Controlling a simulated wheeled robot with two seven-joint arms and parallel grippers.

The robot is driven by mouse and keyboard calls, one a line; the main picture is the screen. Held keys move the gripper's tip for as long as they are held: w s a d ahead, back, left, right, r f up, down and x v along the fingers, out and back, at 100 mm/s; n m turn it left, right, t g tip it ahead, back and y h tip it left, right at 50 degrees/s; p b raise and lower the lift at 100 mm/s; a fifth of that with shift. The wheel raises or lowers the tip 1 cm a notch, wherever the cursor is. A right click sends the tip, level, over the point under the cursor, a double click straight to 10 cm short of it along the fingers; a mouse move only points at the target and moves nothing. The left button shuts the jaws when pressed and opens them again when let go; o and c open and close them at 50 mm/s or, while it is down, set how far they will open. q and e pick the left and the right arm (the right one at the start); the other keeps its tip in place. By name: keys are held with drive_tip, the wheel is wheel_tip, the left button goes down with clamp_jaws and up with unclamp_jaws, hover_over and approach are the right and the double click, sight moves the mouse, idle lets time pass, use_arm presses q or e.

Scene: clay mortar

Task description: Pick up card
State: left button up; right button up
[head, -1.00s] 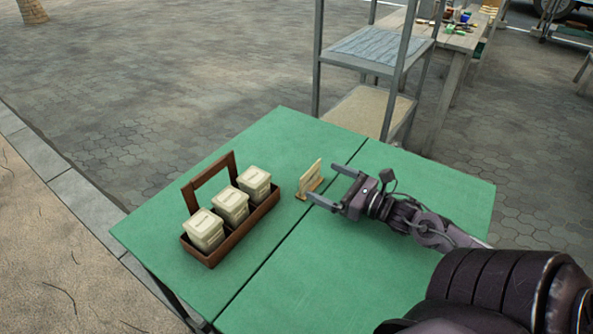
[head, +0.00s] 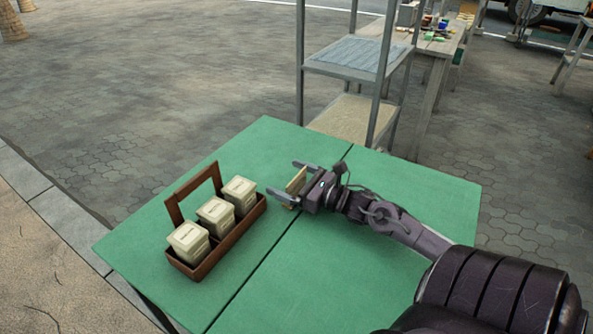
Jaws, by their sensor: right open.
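A cream card (head: 296,180) stands upright in a small wooden holder on the green table, right of the wooden caddy. My right gripper (head: 287,180) is open, with its two fingers reaching past the card on either side. The card sits between the fingers, close to the palm. The gripper body hides part of the card and most of its holder. I cannot tell whether the fingers touch the card. My left gripper is not in view.
A brown wooden caddy (head: 229,242) with a tall handle holds three cream lidded containers (head: 215,213) on the left of the green table (head: 330,270). A grey metal shelf (head: 345,70) stands behind the table. The table's front right is clear.

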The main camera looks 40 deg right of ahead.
drive_tip(key=c, duration=0.8)
